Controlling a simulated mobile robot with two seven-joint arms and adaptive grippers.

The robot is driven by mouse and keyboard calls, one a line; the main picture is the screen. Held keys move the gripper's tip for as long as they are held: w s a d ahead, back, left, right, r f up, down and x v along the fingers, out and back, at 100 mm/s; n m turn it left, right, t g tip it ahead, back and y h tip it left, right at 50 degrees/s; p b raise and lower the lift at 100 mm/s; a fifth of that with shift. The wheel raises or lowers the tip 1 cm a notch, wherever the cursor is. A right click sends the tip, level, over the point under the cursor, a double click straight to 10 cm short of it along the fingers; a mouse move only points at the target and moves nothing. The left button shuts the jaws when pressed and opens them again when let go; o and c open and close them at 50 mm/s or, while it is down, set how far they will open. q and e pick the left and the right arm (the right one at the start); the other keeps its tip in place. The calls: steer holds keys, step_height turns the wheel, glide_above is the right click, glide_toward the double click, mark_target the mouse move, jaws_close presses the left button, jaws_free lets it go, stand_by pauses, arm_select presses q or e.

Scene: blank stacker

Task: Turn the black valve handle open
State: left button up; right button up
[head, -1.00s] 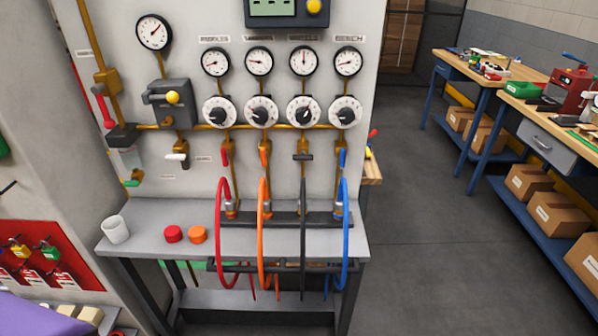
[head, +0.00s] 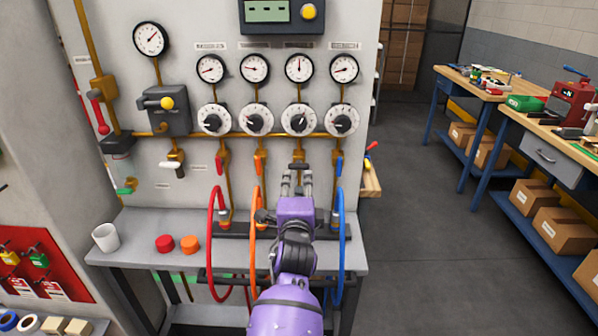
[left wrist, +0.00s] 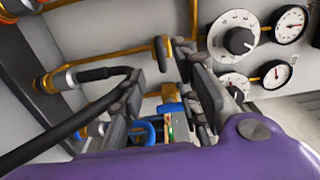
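The black valve handle (head: 298,166) lies crosswise on the third pipe from the left, below its dial, in the head view. My left gripper (head: 297,183) is just below and in front of it. Its two fingers point up toward the handle. In the left wrist view the fingers of my left gripper (left wrist: 168,98) stand apart with nothing clearly held between them. The black hose (left wrist: 60,127) runs past the left finger there. I cannot tell whether a finger touches the handle. My right gripper is not in view.
A red handle (head: 219,165), an orange handle (head: 258,165) and a blue handle (head: 339,166) sit on neighbouring pipes. The red hose (head: 211,240), orange hose (head: 255,230) and blue hose (head: 341,235) loop below. A cup (head: 106,237) stands on the grey shelf's left.

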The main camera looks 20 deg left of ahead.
mark_target(299, 168)
arm_select(q)
steer(key=x, duration=0.7)
steer(key=shift+w+a, duration=0.15)
steer(key=shift+w, duration=0.25)
jaws_close()
